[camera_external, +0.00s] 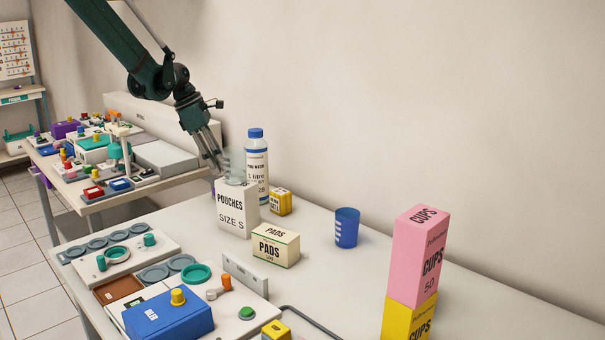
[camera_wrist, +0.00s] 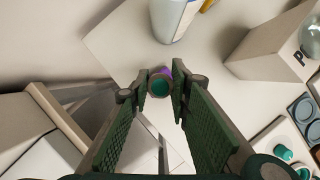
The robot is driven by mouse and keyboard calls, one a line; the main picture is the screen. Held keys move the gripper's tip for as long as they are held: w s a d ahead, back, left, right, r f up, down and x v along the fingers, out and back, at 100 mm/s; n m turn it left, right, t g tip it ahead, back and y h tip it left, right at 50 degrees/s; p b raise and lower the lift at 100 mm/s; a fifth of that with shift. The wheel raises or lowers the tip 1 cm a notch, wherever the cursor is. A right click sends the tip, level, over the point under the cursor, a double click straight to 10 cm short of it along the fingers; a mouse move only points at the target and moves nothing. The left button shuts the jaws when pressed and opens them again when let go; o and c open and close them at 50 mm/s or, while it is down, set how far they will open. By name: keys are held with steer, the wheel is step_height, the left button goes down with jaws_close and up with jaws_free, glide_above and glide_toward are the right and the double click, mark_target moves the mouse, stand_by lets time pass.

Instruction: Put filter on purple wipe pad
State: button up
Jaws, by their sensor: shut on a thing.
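In the external view my gripper (camera_external: 218,166) points down behind the pouches box, and the held piece is not clearly visible. A bit of purple (camera_wrist: 167,71) shows just beyond the filter, perhaps the wipe pad. A purple patch (camera_external: 213,187) also shows left of the pouches box, mostly hidden. Whether filter and purple touch, I cannot tell.
The pouches box (camera_external: 234,212) with a clear glass (camera_external: 233,163) on top stands close to my gripper. A water bottle (camera_external: 257,165) stands behind it. A pads box (camera_external: 276,246) and blue cup (camera_external: 346,228) are to the right. A second, cluttered table is at left.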

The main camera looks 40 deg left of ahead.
steer(key=shift+f, duration=0.75)
steer(key=shift+f, duration=0.15)
steer(key=shift+f, duration=1.7)
steer(key=shift+f, duration=0.15)
steer(key=o, duration=0.7)
steer(key=shift+c, duration=0.2)
steer(key=shift+o, duration=0.3)
steer(key=v, duration=1.2)
